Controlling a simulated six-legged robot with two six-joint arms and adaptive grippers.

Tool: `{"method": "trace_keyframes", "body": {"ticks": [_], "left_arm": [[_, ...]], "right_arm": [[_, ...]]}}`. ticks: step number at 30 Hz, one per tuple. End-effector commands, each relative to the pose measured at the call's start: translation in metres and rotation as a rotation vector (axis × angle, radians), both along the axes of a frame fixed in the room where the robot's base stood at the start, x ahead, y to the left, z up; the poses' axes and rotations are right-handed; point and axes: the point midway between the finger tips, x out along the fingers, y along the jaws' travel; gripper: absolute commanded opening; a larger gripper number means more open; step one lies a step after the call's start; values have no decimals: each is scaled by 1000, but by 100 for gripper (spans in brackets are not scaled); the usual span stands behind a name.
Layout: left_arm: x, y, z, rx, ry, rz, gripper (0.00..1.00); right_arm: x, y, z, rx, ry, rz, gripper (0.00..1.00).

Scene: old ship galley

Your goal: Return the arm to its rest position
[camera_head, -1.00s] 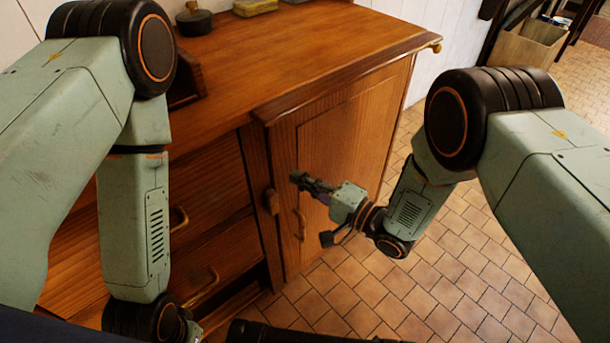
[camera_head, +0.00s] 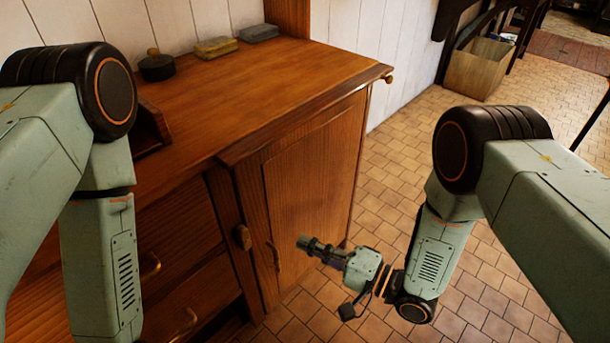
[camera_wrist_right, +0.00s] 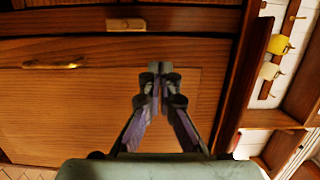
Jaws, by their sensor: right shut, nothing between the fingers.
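My right gripper (camera_head: 305,243) is shut and empty, held out in front of the wooden cabinet's closed door (camera_head: 312,190). In the right wrist view my right gripper's fingertips (camera_wrist_right: 160,75) meet, with wood panelling behind them. My right arm comes in from the right and bends down over the tiled floor. My left arm comes in from the left and hangs down before the drawers. My left gripper is out of the frame below.
The wooden cabinet (camera_head: 265,95) carries a dark round pot (camera_head: 157,67), a yellow block (camera_head: 216,47) and a grey block (camera_head: 259,33). Drawer handles (camera_head: 184,325) stick out at lower left. A bin (camera_head: 478,68) stands at the back. Tiled floor (camera_head: 395,150) is free right of the cabinet.

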Motion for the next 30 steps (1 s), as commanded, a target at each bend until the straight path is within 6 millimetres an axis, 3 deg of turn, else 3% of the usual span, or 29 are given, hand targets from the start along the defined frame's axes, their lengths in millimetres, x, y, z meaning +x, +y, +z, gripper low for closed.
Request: {"method": "trace_keyframes", "body": {"ticks": [8, 11, 17, 20, 23, 27, 30], "left_arm": [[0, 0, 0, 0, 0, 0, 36], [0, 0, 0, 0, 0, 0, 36], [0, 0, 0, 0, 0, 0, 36], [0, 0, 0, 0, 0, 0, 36], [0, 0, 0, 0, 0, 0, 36], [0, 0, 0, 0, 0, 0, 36], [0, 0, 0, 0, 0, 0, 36]], "right_arm": [[0, -2, -8, -88, -83, -3, 0], [-1, -11, -34, -275, -157, -34, 0], [-35, -63, -102, -777, -169, -45, 0], [-70, -101, -128, -1026, -115, 15, 0], [-118, -142, -143, -1245, -20, 125, 0], [-193, -189, -139, -1441, 156, 302, 0], [-237, -210, -126, -1504, 285, 390, 0]]}}
